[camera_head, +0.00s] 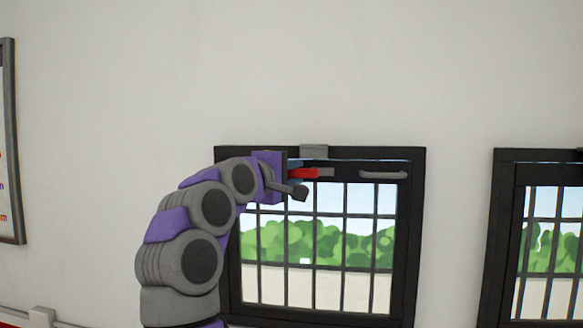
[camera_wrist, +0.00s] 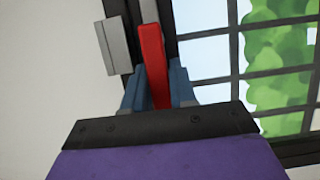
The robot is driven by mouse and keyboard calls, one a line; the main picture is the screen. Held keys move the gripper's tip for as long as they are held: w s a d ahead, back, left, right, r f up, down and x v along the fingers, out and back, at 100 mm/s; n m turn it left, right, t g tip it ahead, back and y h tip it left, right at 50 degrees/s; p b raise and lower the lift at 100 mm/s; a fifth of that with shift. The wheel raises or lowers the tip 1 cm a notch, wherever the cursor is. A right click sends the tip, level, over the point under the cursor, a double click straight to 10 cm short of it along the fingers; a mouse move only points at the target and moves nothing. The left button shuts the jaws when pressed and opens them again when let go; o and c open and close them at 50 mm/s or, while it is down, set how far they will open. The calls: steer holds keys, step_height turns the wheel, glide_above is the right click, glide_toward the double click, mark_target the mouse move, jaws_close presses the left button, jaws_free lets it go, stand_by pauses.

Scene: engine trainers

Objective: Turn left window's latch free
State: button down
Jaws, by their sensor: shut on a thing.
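The left window (camera_head: 420,240) has a black frame with a grid of bars. Its latch (camera_head: 304,173) is a red handle on the top rail, with a grey end at its right. In the wrist view the red latch (camera_wrist: 153,65) runs between the blue fingers of my gripper (camera_wrist: 155,90). My gripper (camera_head: 294,178) is shut on the latch, reaching in from the left side in the head view. The latch lies about level along the top rail in the head view. My gripper hides its left end.
A grey block (camera_head: 314,152) sits on the top frame above the latch; it also shows in the wrist view (camera_wrist: 115,47). A grey pull handle (camera_head: 383,175) is right of the latch. A second window (camera_head: 503,240) stands at the right. A framed board (camera_head: 12,140) hangs at the far left.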

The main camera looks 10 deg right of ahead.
steer(key=shift+f, duration=0.1)
stand_by(0.3)
steer(key=c, duration=1)
jaws_free()
steer(key=shift+w+a, duration=0.1)
